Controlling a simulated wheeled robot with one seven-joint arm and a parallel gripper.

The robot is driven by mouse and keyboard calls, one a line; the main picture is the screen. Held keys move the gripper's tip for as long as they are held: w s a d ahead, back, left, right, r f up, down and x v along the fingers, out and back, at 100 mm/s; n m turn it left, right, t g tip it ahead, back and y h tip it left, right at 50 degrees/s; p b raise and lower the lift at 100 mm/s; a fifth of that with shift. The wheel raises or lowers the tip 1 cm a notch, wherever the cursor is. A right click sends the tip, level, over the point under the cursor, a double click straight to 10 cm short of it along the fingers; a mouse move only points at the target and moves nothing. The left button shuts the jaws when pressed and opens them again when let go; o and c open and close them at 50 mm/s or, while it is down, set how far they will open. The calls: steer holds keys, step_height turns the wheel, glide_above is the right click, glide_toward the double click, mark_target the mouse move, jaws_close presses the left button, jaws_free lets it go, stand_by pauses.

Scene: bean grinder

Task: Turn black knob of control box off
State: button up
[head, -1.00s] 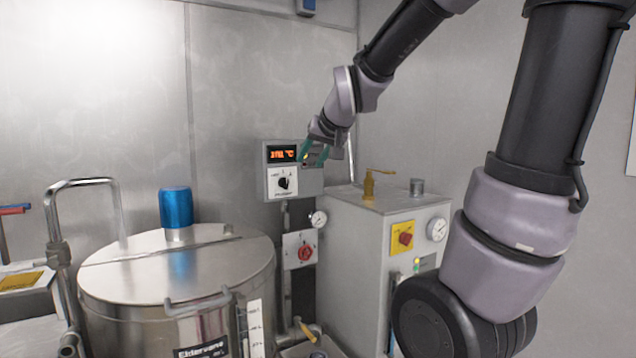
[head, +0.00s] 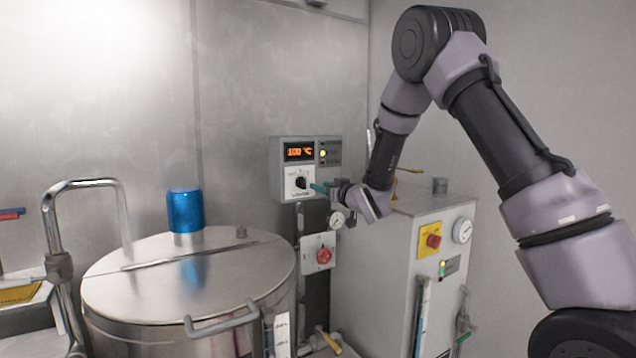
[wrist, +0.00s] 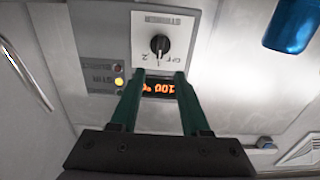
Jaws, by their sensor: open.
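The grey control box (head: 280,155) hangs on the back wall. Its orange display (head: 299,152) reads 100 °C, and a yellow lamp (head: 323,153) is lit beside it. The black knob (head: 301,183) sits on a white plate below the display. In the wrist view the box is upside down, and the knob (wrist: 159,44) shows beyond the fingertips, near the marks OFF, 1 and 2. Its pointer seems near the 1. My gripper (head: 318,187) is open and empty, its green fingers just right of the knob in the head view. In the wrist view the fingers (wrist: 158,73) are spread, apart from the knob.
A steel tank (head: 190,275) with a blue cylinder (head: 185,210) stands at left. A red rotary switch (head: 324,256) is below the box. A grey cabinet (head: 390,260) with a red button (head: 433,241) and gauges stands at right, close under my arm.

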mark_target(305, 180)
steer(key=x, duration=1)
jaws_close()
